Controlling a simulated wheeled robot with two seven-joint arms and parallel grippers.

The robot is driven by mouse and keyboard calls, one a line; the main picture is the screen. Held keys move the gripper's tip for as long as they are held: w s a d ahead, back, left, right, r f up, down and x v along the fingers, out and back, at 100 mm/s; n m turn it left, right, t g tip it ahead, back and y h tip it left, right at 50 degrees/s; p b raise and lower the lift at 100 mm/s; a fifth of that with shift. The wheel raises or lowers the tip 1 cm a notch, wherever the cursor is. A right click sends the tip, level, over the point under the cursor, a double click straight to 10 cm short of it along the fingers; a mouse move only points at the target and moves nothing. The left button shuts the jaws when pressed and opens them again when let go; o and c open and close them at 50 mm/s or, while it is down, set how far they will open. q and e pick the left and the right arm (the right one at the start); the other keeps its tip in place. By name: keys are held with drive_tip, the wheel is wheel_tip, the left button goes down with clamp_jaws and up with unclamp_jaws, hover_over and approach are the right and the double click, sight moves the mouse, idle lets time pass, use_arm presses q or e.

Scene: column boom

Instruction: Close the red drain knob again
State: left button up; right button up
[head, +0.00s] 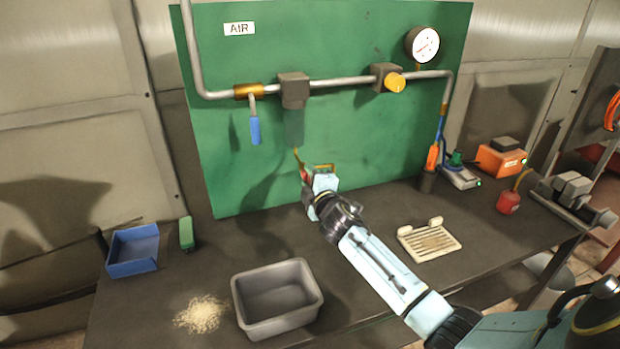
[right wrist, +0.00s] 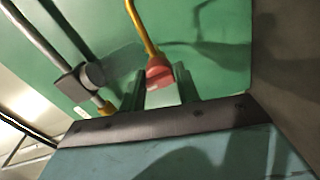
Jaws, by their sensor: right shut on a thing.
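The red drain knob (right wrist: 160,73) sits at the end of a thin brass-coloured tube (right wrist: 142,28) in the right wrist view. My right gripper (right wrist: 162,84) is shut on the knob, with a dark finger on either side of it. In the head view the right gripper (head: 311,178) is in front of the green panel, below the grey filter unit (head: 293,90) with its dark bowl (head: 294,127). There the knob (head: 304,175) is mostly hidden by the gripper. How far the knob is turned cannot be told. My left gripper is not in view.
The air pipe (head: 335,83) carries a blue-handled valve (head: 255,130), a yellow knob (head: 395,82) and a gauge (head: 422,44). On the bench stand a grey bin (head: 277,325), a blue bin (head: 132,269), a slotted tray (head: 418,246) and a red can (head: 508,203).

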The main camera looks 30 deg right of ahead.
drive_tip(key=shift+r, duration=0.25)
drive_tip(key=o, duration=0.9)
drive_tip(key=shift+f, duration=0.15)
drive_tip(key=shift+o, duration=0.2)
drive_tip(key=v, duration=1.3)
drive_tip(key=shift+s, duration=0.2)
